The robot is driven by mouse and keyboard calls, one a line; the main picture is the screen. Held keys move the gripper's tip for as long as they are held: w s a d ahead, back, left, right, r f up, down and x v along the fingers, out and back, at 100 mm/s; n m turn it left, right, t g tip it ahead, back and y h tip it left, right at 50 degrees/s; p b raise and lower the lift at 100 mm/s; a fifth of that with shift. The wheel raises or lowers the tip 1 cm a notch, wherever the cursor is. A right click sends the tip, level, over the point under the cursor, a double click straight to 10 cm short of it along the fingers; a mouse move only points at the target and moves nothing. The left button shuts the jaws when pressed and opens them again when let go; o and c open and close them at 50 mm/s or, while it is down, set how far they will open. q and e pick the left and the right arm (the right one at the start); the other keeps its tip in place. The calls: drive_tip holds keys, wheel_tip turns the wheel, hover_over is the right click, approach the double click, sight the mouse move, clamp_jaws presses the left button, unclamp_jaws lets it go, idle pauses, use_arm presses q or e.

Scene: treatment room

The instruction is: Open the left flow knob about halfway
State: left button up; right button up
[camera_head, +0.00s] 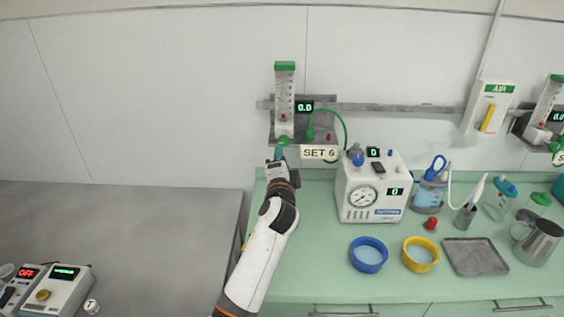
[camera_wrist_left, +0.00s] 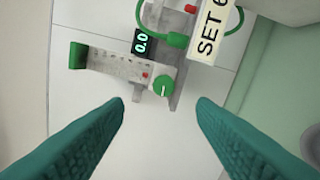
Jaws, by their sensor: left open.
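The left flow meter (camera_head: 285,95) is a clear upright tube with a green cap on the wall rail; its display (camera_head: 304,107) reads 0.0. Its green flow knob (camera_head: 283,141) is at the bottom of the tube. In the left wrist view the round green knob (camera_wrist_left: 163,86) faces me with a white mark line. A red ball (camera_wrist_left: 145,75) sits at the knob end of the tube. My left gripper (camera_head: 279,153) is just below the knob. In the wrist view its teal fingers (camera_wrist_left: 161,103) are spread, with the knob ahead between the tips, apart from both. My right gripper is not in view.
A "SET 6" label (camera_head: 319,152) and a green hose (camera_head: 342,124) are close right of the knob. A white device with a gauge (camera_head: 372,190) stands on the green counter. A second flow meter (camera_head: 546,105) is at far right. The wall left of the meter is clear.

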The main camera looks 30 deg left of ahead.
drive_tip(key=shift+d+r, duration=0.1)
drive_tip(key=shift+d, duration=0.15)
use_arm(q)
drive_tip(key=b+v, duration=0.2)
drive_tip(key=v, duration=1)
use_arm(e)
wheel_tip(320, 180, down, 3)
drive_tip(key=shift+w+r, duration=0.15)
use_arm(q)
drive_tip(key=shift+f, duration=0.15)
